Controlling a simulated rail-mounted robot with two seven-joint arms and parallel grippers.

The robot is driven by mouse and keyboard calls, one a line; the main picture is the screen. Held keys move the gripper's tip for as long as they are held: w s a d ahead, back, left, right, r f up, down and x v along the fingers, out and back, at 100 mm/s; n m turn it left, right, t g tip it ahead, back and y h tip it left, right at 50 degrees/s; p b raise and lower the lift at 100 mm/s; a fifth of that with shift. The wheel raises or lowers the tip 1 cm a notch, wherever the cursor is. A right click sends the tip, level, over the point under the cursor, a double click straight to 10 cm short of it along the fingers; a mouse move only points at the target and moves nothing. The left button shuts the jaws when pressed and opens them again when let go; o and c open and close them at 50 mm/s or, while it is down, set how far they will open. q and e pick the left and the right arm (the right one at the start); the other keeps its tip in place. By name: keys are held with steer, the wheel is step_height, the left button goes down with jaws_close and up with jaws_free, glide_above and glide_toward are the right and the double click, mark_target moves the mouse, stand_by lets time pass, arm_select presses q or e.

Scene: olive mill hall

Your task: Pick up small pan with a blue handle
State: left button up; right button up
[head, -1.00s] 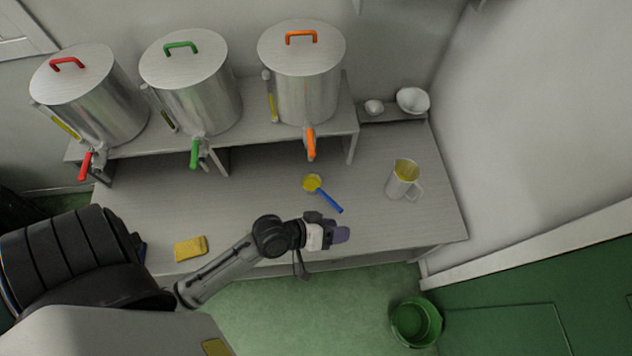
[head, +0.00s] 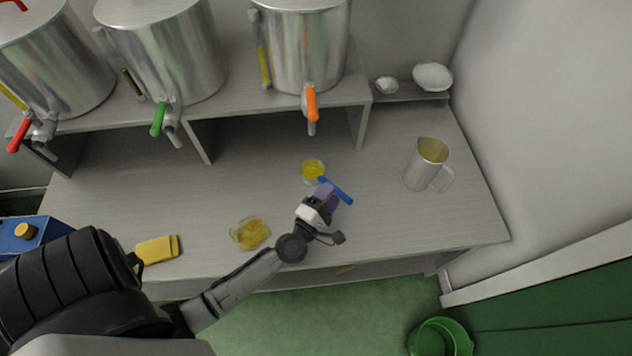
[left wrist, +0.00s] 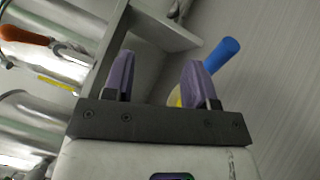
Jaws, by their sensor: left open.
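The small pan (head: 312,169) with a blue handle (head: 337,191) lies on the worktop below the orange-handled tap. Its bowl looks yellow inside. My left gripper (head: 326,194) is at the blue handle, with its purple fingertips over or beside it; the head view does not show whether they touch. In the left wrist view, the purple fingers (left wrist: 157,78) are apart with nothing between them. The blue handle (left wrist: 221,54) shows beyond the right finger there, and that finger hides part of the pan. My right gripper is not in view.
Steel tanks with red, green and orange (head: 312,104) tap handles stand on a raised shelf (head: 230,112) behind. A metal jug (head: 424,168) stands to the right. A green bucket (head: 440,338) is on the floor.

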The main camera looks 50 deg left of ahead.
arm_select(q)
step_height(320, 180, down, 8)
steer(key=b, duration=0.4)
steer(key=shift+a+f, duration=0.1)
steer(key=shift+w+a+r, duration=0.15)
steer(key=shift+w+r, duration=0.3)
steer(key=shift+w, duration=0.05)
steer(key=shift+x, duration=0.85)
steer(key=shift+b+x, duration=0.4)
steer(key=shift+x, duration=2)
steer(key=shift+s, duration=0.1)
jaws_close()
